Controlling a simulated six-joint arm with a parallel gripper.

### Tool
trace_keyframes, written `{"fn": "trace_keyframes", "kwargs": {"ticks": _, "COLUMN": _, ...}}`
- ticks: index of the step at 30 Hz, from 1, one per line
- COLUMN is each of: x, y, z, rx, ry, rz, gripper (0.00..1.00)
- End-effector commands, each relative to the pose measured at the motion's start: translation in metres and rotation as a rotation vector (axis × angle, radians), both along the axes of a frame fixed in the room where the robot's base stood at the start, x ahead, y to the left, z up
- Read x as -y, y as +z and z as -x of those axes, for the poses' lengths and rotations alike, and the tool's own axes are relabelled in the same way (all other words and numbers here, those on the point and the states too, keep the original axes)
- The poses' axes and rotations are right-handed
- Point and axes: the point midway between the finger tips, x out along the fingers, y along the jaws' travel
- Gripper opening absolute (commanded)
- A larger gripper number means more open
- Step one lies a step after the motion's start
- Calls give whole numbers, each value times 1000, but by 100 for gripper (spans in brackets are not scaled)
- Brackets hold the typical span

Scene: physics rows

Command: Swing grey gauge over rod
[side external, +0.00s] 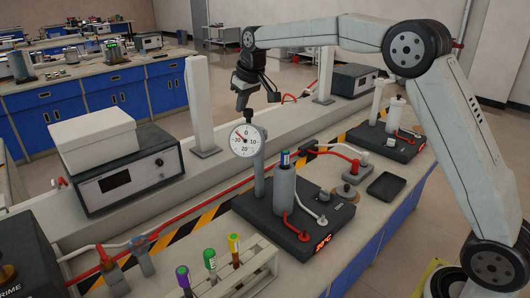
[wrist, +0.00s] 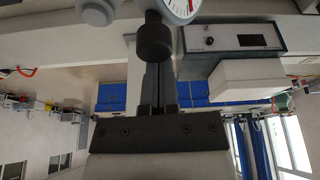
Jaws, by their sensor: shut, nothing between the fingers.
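The gauge (side external: 245,140) is a round white dial with a red needle, on top of a grey post (side external: 259,178) on a dark base. In the side view it sits to the left of a grey upright cylinder (side external: 284,190), from whose top a short rod (side external: 285,158) sticks out. My gripper (side external: 243,104) is above the dial, pointing down, shut and empty. In the wrist view my gripper (wrist: 158,100) has a dark round knob (wrist: 155,38) just beyond its fingertips, with the dial's edge (wrist: 181,8) at the top. I cannot tell whether the fingers touch the knob.
The dark base (side external: 315,235) has a red readout, cables and a disc. A tube rack (side external: 235,275) stands in front. A boxy instrument (side external: 128,178) and a white post (side external: 200,105) are behind left. A second apparatus (side external: 385,140) and a black tray (side external: 386,186) are to the right.

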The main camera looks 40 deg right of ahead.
Motion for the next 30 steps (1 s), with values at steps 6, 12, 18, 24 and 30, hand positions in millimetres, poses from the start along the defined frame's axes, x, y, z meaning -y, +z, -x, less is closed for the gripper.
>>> {"fn": "trace_keyframes", "kwargs": {"ticks": 6, "x": 0, "y": 0, "z": 0, "rx": 0, "ry": 1, "rz": 0, "gripper": 0}}
{"fn": "trace_keyframes", "kwargs": {"ticks": 12, "x": 1, "y": 0, "z": 2, "rx": -1, "ry": 20, "rz": 1, "gripper": 0}}
{"fn": "trace_keyframes", "kwargs": {"ticks": 18, "x": 2, "y": 0, "z": 5, "rx": -1, "ry": 49, "rz": -1, "gripper": 0}}
{"fn": "trace_keyframes", "kwargs": {"ticks": 24, "x": 3, "y": 0, "z": 6, "rx": 0, "ry": 70, "rz": -1, "gripper": 0}}
{"fn": "trace_keyframes", "kwargs": {"ticks": 30, "x": 4, "y": 0, "z": 9, "rx": -1, "ry": 100, "rz": 0, "gripper": 0}}
